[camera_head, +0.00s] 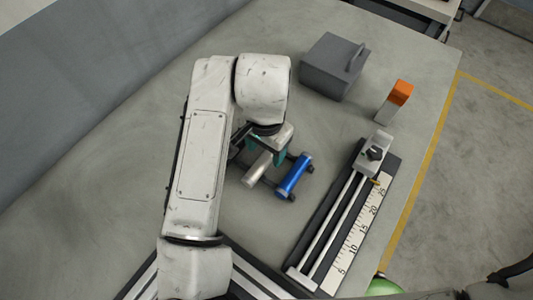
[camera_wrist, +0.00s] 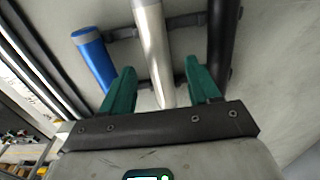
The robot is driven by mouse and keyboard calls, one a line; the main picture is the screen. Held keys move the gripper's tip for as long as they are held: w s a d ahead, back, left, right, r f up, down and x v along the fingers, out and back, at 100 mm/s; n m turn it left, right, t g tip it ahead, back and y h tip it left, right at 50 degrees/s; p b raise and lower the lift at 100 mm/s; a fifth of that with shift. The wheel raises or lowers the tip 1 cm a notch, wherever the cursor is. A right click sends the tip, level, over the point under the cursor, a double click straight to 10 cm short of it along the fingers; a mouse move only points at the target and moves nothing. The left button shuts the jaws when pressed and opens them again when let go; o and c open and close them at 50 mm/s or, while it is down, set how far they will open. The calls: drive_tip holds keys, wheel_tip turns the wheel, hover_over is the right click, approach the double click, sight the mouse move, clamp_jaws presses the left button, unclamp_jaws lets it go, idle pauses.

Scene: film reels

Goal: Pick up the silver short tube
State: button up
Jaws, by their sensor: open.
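The silver short tube (camera_wrist: 153,50) shows in the wrist view between the two green fingers of my gripper (camera_wrist: 159,88), which are open with a gap on each side of it. In the head view the silver tube (camera_head: 257,169) lies beside the blue tube, its upper end close to my gripper (camera_head: 266,150). The blue tube (camera_head: 294,175) lies to its right; it also shows at the left in the wrist view (camera_wrist: 94,58). Both rest on a dark rack (camera_wrist: 185,20). A black tube (camera_wrist: 222,45) is right of the silver one in the wrist view; my arm hides most of that side in the head view.
A ruler rail (camera_head: 357,225) with a sliding block lies to the right. A grey box (camera_head: 333,66) with a handle and an orange-topped block (camera_head: 394,100) stand farther back.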

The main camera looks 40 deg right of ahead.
sight(267, 158)
drive_tip(key=shift+f, duration=1.4)
drive_tip(key=shift+c, duration=0.2)
clamp_jaws()
drive_tip(key=shift+r, duration=0.1)
